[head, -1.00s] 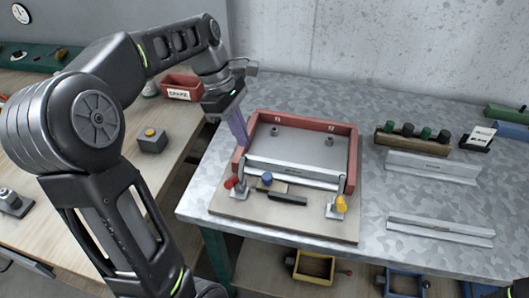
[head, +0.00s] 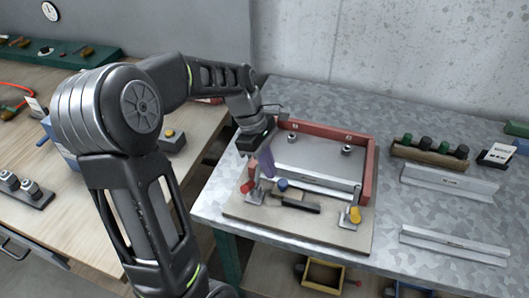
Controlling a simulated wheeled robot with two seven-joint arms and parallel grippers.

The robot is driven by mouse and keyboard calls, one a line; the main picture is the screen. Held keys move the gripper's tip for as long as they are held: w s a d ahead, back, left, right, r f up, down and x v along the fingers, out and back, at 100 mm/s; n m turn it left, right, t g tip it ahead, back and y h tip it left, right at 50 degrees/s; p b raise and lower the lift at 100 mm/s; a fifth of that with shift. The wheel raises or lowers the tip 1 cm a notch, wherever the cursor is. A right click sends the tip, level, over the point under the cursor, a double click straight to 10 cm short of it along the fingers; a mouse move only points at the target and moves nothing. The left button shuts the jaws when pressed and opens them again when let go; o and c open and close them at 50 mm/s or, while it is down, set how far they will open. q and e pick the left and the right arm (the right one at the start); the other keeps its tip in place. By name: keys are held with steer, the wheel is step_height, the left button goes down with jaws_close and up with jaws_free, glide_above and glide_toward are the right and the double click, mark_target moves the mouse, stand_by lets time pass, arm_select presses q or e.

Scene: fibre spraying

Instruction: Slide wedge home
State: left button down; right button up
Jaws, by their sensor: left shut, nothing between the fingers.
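The fixture is a wooden board (head: 333,236) with a red frame (head: 368,168) around a grey plate (head: 320,157). A silver bar (head: 325,181) runs along the plate's front edge. In front of it lie a small tan block (head: 286,194), which may be the wedge, a blue knob (head: 283,184) and a dark bar (head: 300,205). A red-knobbed clamp (head: 248,187) stands at the left, a yellow-knobbed clamp (head: 353,215) at the right. My left gripper (head: 269,174), with purple fingers, is shut and empty over the front left corner, hiding part of it. Contact cannot be told. My right gripper is out of view.
A rack of green and black knobs (head: 430,151) and two silver angle bars, one behind (head: 450,183) and one in front (head: 455,244), sit on the right of the metal table. Yellow (head: 323,273) and blue bins are below. The table's back middle is clear.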

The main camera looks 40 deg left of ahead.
mark_target(290, 190)
arm_select(q)
steer(key=shift+d+f, duration=0.2)
steer(key=shift+f, duration=0.45)
steer(key=d, duration=0.1)
steer(key=w+d+p, duration=0.1)
steer(key=d, duration=0.2)
steer(key=shift+w+d+r, duration=0.1)
steer(key=shift+w+d, duration=0.25)
steer(key=shift+d, duration=0.05)
steer(key=shift+w+d, duration=0.15)
steer(key=shift+d, duration=0.15)
